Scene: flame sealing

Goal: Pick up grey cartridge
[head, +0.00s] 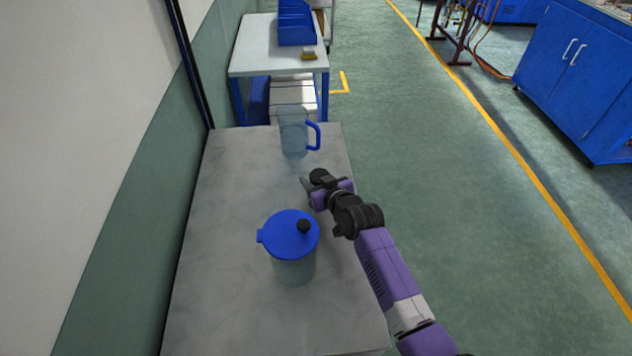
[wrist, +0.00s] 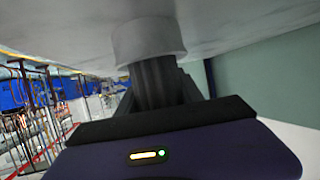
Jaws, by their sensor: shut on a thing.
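The grey cartridge (wrist: 150,40) is a short, pale grey cylinder at the top middle of the wrist view. The dark fingers of my gripper (wrist: 155,75) are shut on it, and they hide part of it. The grey worktop (wrist: 235,20) lies right behind the cartridge; I cannot tell whether the two touch. In the head view my gripper (head: 310,187) is low over the right half of the worktop, between two clear vessels. The cartridge is hard to make out there.
A clear jug with a blue handle (head: 293,135) stands at the worktop's far end. A clear pitcher with a blue lid (head: 288,238) and black knob stands nearer. The worktop's left side is clear. A wall runs along the left. A white table (head: 255,45) stands beyond.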

